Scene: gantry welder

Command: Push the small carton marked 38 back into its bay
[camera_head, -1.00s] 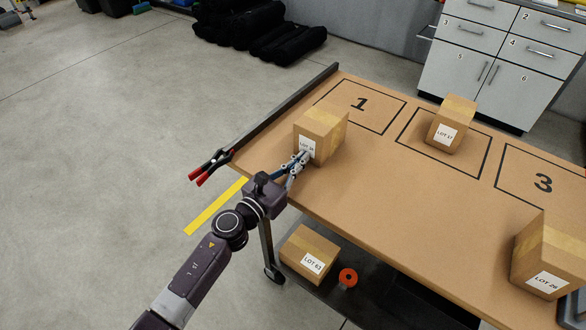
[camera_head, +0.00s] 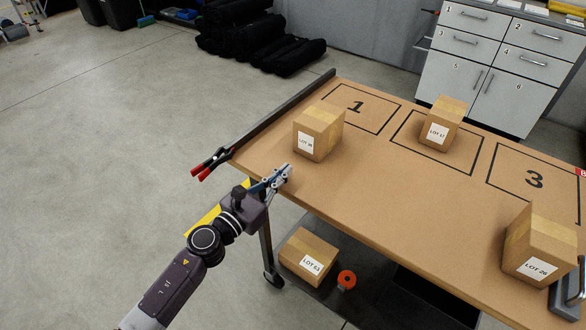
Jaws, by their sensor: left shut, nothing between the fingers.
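The small carton marked LOT 38 (camera_head: 319,131) stands upright on the brown table top (camera_head: 370,210), left of centre. It is on the near side of the outlined bay 1 (camera_head: 362,107) and looks mostly outside its outline. My left gripper (camera_head: 287,171) is shut and empty at the table's near edge, in front of the carton and apart from it. My right gripper is not recognisable; a grey part shows at the right edge beside the LOT 26 carton.
A LOT 17 carton (camera_head: 443,124) stands in the middle bay. Bay 3 (camera_head: 535,180) is empty. A LOT 26 carton (camera_head: 540,247) stands at the near right. A LOT 63 carton (camera_head: 308,256) sits on the lower shelf.

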